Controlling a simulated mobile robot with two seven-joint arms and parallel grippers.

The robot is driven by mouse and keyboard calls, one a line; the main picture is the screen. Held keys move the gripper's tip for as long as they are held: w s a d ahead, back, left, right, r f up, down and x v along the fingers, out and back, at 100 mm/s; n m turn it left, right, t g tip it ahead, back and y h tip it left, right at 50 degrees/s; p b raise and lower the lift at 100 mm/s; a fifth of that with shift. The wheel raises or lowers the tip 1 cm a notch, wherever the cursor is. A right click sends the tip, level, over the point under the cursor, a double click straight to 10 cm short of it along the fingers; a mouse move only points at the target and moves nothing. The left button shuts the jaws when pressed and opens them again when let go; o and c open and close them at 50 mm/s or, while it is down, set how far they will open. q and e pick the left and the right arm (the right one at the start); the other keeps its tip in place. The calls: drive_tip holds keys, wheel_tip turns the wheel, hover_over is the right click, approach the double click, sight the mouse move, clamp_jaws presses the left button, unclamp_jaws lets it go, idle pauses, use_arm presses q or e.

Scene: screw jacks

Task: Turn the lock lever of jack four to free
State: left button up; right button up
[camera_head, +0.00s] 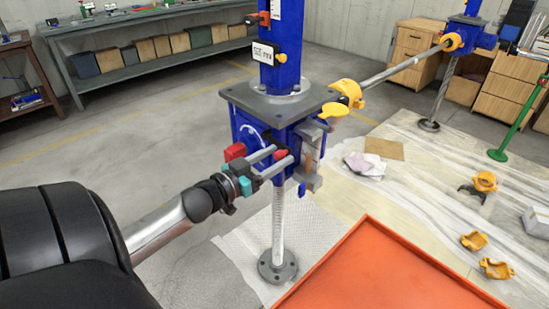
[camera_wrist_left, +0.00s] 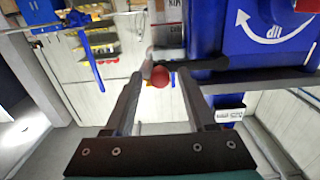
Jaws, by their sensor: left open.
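A blue screw jack (camera_head: 282,62) stands in the middle of the head view, with a grey plate, a threaded screw (camera_head: 278,225) and a round foot. No jack number is readable. A lever with a red ball knob (camera_head: 281,155) sits on its housing. In the left wrist view the knob (camera_wrist_left: 161,77) is at the end of a dark lever arm (camera_wrist_left: 198,64) that points left from the blue housing (camera_wrist_left: 262,30). My left gripper (camera_head: 279,159) is open, its two grey fingers on either side of the knob, with gaps showing. My right gripper is out of view.
An orange tray (camera_head: 375,265) lies at the front right. Yellow clamps (camera_head: 473,241) lie on the sheeted floor to the right. A pipe (camera_head: 400,66) runs from a yellow fitting beside the jack to another blue jack. Open concrete floor lies to the left.

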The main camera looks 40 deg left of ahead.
use_arm(q)
clamp_jaws()
idle(0.4)
idle(1.0)
